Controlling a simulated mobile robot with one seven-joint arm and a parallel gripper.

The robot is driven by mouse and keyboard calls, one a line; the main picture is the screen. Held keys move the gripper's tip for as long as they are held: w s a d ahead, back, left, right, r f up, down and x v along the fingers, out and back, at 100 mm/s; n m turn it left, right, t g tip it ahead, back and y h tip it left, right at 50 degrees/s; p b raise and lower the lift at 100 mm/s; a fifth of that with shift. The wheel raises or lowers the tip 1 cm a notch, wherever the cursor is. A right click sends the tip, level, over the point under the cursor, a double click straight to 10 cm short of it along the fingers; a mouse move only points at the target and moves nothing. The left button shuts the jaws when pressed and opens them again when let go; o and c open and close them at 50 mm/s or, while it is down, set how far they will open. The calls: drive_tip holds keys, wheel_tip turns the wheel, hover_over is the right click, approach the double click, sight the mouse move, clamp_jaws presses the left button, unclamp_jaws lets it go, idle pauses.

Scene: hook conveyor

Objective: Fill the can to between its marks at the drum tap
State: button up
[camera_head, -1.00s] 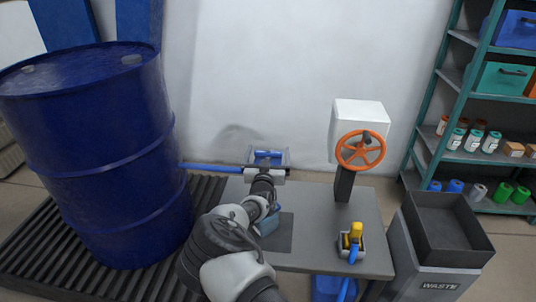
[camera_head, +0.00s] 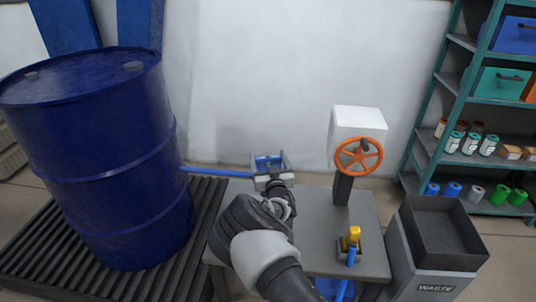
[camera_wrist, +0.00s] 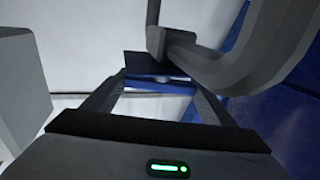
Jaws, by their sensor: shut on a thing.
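The blue drum (camera_head: 105,160) stands at the left on a slatted pallet. A blue pipe (camera_head: 215,172) runs from it to the right, up to my gripper (camera_head: 269,162). My gripper is over the back of the grey table (camera_head: 320,255), shut on a blue thing (camera_head: 266,163) between its fingers. I cannot tell whether this is the can or part of the tap. In the wrist view, a blue strip (camera_wrist: 160,87) shows between the fingers, and a grey bent bar (camera_wrist: 205,65) passes close on the right. The can's marks and level do not show.
An orange handwheel (camera_head: 359,155) on a white box and a yellow-and-blue lever (camera_head: 353,240) stand on the table's right. A waste bin (camera_head: 440,262) is beside it. A shelf (camera_head: 478,150) stands far right. My arm hides the table's middle.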

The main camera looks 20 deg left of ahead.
drive_tip(key=shift+w+d+n+g+y, duration=0.2)
drive_tip(key=shift+n+g+y, duration=0.35)
drive_tip(key=shift+y, duration=0.25)
drive_tip(key=shift+s+a+n+g+y+b, duration=0.1)
drive_tip(key=shift+n+g+y+b, duration=0.15)
drive_tip(key=shift+n+g+y, duration=0.3)
drive_tip(key=shift+s+a+n+g+y+b, duration=0.1)
drive_tip(key=shift+n+g+y+b, duration=0.1)
drive_tip(key=shift+n+g+y, duration=0.35)
drive_tip(key=shift+r, duration=0.1)
drive_tip(key=o, duration=1)
drive_tip(key=shift+o, duration=0.2)
drive_tip(key=p+v, duration=0.3)
drive_tip(key=v, duration=1.4)
drive_tip(key=shift+d+f, duration=0.2)
drive_tip(key=shift+f, duration=0.05)
